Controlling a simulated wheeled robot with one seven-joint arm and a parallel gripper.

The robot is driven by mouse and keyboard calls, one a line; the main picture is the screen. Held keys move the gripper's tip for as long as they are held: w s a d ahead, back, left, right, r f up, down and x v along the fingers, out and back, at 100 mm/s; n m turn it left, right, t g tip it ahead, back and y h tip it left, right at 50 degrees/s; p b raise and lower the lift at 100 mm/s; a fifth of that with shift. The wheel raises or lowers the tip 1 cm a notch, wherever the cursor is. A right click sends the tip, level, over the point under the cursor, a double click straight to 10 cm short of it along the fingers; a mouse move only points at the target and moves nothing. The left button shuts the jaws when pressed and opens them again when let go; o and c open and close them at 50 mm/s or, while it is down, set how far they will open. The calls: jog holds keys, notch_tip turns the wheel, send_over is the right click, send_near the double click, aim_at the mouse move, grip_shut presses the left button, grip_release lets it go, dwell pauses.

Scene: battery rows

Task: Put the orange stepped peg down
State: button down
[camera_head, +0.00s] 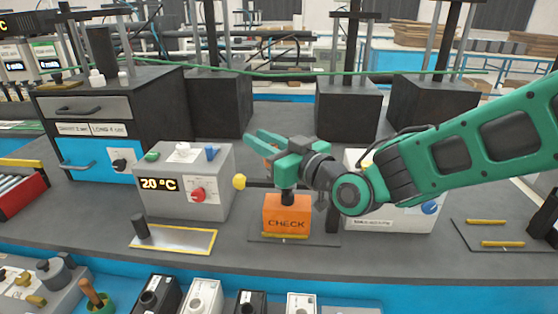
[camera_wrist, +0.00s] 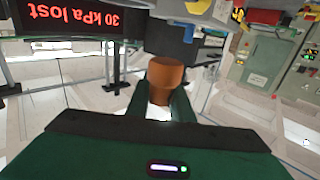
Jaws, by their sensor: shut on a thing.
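The orange stepped peg (camera_wrist: 163,78) is between the two green fingers of my gripper (camera_wrist: 155,100) in the wrist view. Its wider part is at the far end and a narrower part is nearer the palm. In the head view my gripper (camera_head: 262,148) is shut on it above the bench, fingers pointing left. Only a little orange of the peg (camera_head: 270,148) shows there; the fingers hide most of it. The gripper is above and slightly left of an orange block marked CHECK (camera_head: 288,216), apart from it.
A grey box reading 20 °C (camera_head: 185,205) stands to the left. A yellow-edged tray (camera_head: 195,240) with a dark post lies in front of it. A white box with a blue knob (camera_head: 405,219) is behind my arm. Bare bench (camera_head: 400,260) shows at the front right.

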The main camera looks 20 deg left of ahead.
aim_at(277, 145)
jog(key=w+d+f, duration=0.2)
jog(key=w+f, duration=0.1)
jog(key=f, duration=0.3)
jog(key=shift+w+d+f, duration=0.25)
jog(key=shift+w+f, duration=0.1)
jog(key=shift+f, duration=0.05)
jog(key=c, duration=1.6)
grip_release()
jog(key=shift+f, duration=0.1)
jog(key=shift+o, duration=0.2)
jog(key=shift+a, duration=0.1)
